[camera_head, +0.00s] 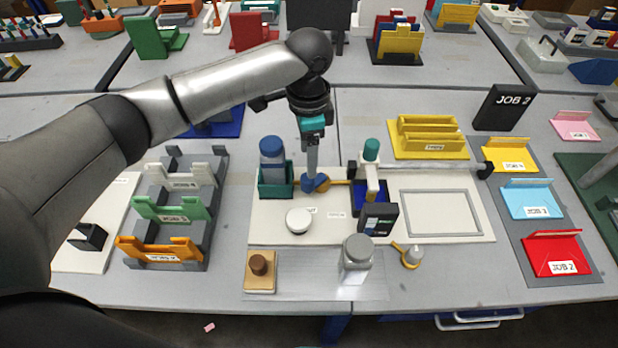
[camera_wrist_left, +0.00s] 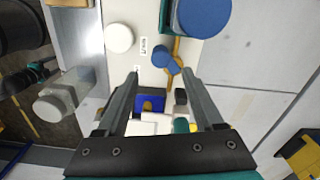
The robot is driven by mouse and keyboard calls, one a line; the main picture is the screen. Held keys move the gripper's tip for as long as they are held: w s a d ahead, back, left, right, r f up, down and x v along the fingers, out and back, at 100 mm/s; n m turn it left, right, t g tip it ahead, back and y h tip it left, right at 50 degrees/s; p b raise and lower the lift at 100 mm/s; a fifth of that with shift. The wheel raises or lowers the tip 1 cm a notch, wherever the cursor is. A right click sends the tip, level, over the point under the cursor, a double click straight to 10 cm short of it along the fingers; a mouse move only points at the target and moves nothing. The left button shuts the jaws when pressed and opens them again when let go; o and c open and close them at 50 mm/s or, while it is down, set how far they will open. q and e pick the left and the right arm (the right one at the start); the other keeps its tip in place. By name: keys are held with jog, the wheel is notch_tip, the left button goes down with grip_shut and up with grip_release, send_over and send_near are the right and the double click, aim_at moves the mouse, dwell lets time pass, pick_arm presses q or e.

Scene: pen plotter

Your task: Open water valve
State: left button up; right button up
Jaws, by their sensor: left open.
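A blue two-lobed valve handle (camera_head: 316,183) sits on an orange pipe (camera_head: 338,183) on the white plotter board. In the left wrist view the handle (camera_wrist_left: 166,59) lies just beyond my fingertips, roughly between their lines. My left gripper (camera_head: 311,172) points down over the handle and is open, with nothing seen between its fingers (camera_wrist_left: 160,74). In the head view the fingers partly cover the handle, and I cannot tell whether they touch it. A dark part with teal at the left edge of the wrist view may be my right gripper; its fingers are unclear.
A blue-capped bottle (camera_head: 272,155) in a teal holder stands left of the handle. A teal-topped post (camera_head: 371,150) and a dark box (camera_head: 378,219) stand to the right. A white round knob (camera_head: 299,220) and a grey-lidded jar (camera_head: 356,255) are in front.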

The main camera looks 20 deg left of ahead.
pick_arm(q)
notch_tip(320, 180, down, 7)
jog(key=shift+r+b, duration=0.15)
jog(key=shift+b, duration=0.55)
jog(key=shift+f, duration=0.75)
pick_arm(e)
jog(key=shift+w+a+f, duration=0.1)
jog(key=shift+w+f, duration=0.8)
jog(key=shift+f, duration=0.1)
pick_arm(q)
grip_shut()
pick_arm(e)
jog(key=shift+s, duration=0.2)
